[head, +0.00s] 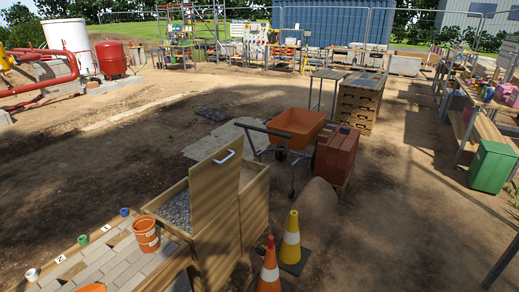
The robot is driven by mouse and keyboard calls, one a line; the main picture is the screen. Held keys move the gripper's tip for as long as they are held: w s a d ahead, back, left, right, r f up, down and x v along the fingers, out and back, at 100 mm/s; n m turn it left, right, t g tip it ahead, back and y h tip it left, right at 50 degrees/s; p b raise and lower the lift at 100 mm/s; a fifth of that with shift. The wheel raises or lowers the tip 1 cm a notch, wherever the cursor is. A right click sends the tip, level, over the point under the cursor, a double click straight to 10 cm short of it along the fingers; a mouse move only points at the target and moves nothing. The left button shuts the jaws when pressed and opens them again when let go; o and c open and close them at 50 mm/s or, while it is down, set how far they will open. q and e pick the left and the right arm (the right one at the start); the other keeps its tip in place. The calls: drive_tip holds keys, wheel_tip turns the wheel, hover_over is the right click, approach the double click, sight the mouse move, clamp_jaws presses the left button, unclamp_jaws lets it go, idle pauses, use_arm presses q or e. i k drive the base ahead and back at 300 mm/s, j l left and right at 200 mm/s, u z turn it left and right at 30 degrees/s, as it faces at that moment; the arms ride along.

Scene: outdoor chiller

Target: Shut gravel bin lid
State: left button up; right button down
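The gravel bin (217,240) is a wooden box at lower centre. Grey gravel (178,211) shows in its left, open part. Its wooden lid (213,192) stands up, close to vertical, between the open part and the right part of the box. A pale handle (224,156) is fixed near the lid's top edge. The lid hides part of the bin behind it. Neither of my grippers shows in this view, and nothing is touching the lid.
Two traffic cones, one yellow (291,240) and one orange (269,268), stand right of the bin. A paver-topped bench (112,262) with an orange bucket (146,234) is at left. An orange wheelbarrow (297,126) and red bricks (336,156) stand behind. Open dirt lies left and right.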

sight(213, 181)
drive_tip(key=i+l+u, duration=0.3)
drive_tip(key=l+u, duration=0.35)
drive_tip(key=i+l+u, duration=0.15)
drive_tip(key=l+u, duration=0.5)
drive_tip(key=l, duration=0.15)
drive_tip(key=u, duration=0.55)
